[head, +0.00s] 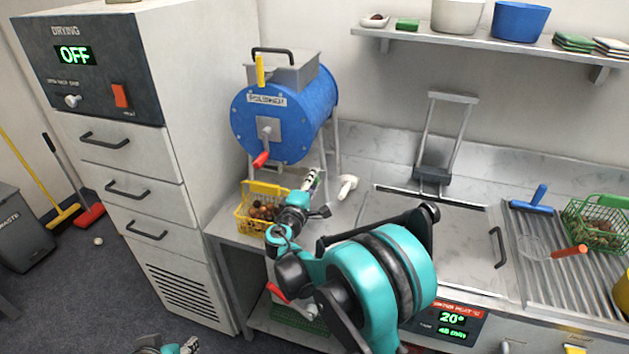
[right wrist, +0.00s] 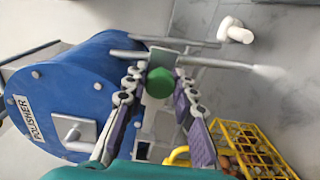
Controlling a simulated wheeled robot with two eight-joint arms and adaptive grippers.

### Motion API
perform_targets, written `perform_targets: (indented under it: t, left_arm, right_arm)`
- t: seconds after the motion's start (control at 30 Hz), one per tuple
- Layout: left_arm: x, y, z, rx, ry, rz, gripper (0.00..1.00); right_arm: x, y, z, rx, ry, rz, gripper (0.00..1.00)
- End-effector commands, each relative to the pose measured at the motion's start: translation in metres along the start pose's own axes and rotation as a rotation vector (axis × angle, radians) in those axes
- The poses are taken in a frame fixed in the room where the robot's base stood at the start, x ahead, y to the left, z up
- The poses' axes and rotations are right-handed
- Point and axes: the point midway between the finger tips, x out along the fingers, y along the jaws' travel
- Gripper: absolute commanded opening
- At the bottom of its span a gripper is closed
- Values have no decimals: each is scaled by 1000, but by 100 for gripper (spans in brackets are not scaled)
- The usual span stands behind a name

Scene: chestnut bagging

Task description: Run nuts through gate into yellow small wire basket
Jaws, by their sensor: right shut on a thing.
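The blue polisher drum (head: 285,115) stands on legs at the back of the counter, with a red crank handle at its front. The yellow wire basket (head: 246,222) sits below it on the counter with brown nuts (head: 263,211) in it; its yellow wires also show in the right wrist view (right wrist: 262,143). My right gripper (head: 314,178) is under the drum's right side. In the right wrist view it is shut on a green knob (right wrist: 160,83) between its fingertips. My left gripper (head: 188,345) is only partly visible at the bottom edge; its fingers are unclear.
The drying cabinet (head: 195,130) stands left of the polisher. A white-handled tool (head: 347,187) lies on the counter right of my right gripper. A hatch with a dark handle, a blue scraper (head: 532,202), a skimmer and a green basket (head: 572,222) of nuts are to the right.

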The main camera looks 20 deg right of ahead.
Motion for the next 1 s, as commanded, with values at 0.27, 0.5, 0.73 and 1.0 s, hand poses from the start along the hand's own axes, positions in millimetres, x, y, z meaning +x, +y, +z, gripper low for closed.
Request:
perform_targets:
  t: [0.27,0.5,0.73,1.0]
  left_arm:
    - [0,0,0,0,0,0,48]
    - [0,0,0,0,0,0,48]
    - [0,0,0,0,0,0,48]
    - [0,0,0,0,0,0,48]
  right_arm:
    - [1,0,-47,0,1,1,0]
    - [0,1,-57,0,1,1,0]
    - [0,1,-58,0,2,1,47]
    - [0,0,-57,0,1,1,47]
